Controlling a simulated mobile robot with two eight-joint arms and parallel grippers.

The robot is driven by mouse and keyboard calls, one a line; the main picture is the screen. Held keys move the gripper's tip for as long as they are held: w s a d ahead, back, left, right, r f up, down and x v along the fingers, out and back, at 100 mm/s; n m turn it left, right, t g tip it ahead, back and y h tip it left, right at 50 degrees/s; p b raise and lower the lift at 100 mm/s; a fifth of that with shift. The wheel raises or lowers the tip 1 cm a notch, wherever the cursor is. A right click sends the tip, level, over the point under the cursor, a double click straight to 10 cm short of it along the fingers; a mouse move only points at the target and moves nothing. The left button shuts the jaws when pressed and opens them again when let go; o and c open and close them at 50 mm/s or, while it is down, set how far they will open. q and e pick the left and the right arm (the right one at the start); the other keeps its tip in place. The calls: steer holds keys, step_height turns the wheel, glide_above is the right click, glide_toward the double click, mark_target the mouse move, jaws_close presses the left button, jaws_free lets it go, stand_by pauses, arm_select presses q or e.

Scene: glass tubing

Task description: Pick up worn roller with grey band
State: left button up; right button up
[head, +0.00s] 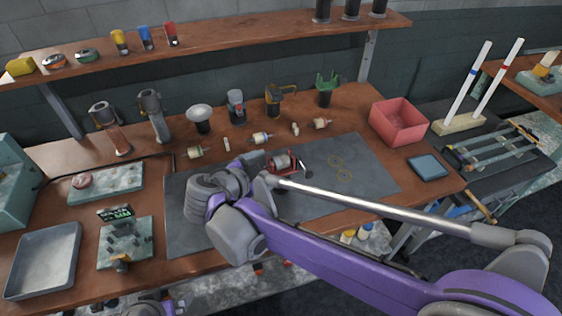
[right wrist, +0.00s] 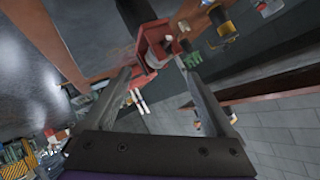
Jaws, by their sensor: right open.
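Several small rollers lie along the back of the grey mat: one with yellowish ends (head: 195,152), one with a dark band (head: 262,138) and one with tan ends (head: 320,124). A red stand (head: 297,160) on the mat bears a greyish cylinder (head: 281,162). The bands are too small to tell which roller has the grey one. My right gripper (head: 262,172) is low over the mat, left of the red stand, partly hidden by its own arm. My left gripper is out of view.
The grey mat (head: 365,180) is mostly clear on its right side. A red bin (head: 398,122) stands at the back right, a dark blue tray (head: 427,166) in front of it. Lamps and tools line the back. A grey tray (head: 43,262) lies front left.

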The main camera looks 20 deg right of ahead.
mark_target(280, 163)
steer(key=x, duration=0.7)
steer(key=shift+d+f, duration=0.2)
steer(key=shift+d, duration=0.05)
steer(key=shift+s, duration=0.1)
jaws_close()
